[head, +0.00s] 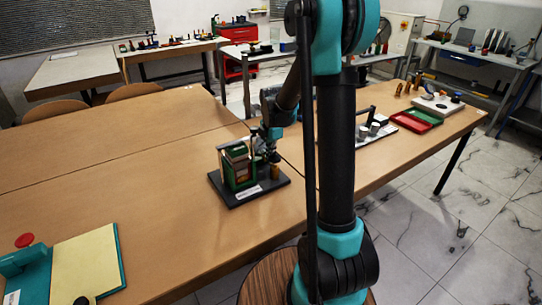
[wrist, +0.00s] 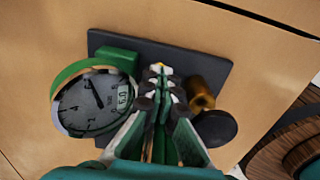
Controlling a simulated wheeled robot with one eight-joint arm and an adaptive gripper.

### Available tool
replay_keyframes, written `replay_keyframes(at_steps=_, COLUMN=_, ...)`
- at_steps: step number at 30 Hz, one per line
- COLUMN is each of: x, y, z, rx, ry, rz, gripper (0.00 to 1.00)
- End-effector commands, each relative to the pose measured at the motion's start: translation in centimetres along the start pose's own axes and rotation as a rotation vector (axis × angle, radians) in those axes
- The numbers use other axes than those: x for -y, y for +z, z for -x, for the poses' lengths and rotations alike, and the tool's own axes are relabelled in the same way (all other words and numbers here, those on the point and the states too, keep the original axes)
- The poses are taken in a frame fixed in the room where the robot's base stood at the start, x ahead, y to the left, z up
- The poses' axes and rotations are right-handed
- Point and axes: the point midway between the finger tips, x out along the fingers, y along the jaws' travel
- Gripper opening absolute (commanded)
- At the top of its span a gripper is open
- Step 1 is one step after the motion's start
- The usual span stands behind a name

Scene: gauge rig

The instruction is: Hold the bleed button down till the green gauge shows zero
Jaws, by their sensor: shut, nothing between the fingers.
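The green gauge (wrist: 88,108) is on the left in the wrist view, its round grey dial facing the camera with a dark needle and a small side readout (wrist: 123,97) too small to read surely. In the head view the green gauge rig (head: 238,170) stands on a dark base plate (head: 236,200). My gripper (wrist: 160,72) is shut and empty, pointing down over the plate between the gauge and a brass fitting (wrist: 200,92). In the head view my gripper (head: 273,157) is at the rig's right side. The bleed button cannot be made out; the fingers hide what lies under their tips.
A black round knob (wrist: 216,128) is close to the right of my fingers. On the wooden table (head: 110,140), a teal-edged board with a red knob (head: 25,240) lies at front left. Red and green trays (head: 412,121) are at far right. The table left of the rig is clear.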

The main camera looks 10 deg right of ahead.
Motion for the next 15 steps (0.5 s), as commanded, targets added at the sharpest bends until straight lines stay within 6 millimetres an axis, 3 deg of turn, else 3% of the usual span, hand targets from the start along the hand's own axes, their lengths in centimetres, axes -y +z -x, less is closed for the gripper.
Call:
replay_keyframes(at_steps=4, x=0.0, y=0.0, z=-1.4, rx=0.0, ry=0.0, rz=0.0, gripper=0.0)
replay_keyframes(at_steps=15, x=0.1, y=-0.1, z=-1.6, rx=-0.001, ry=-0.002, rz=0.001, gripper=0.0)
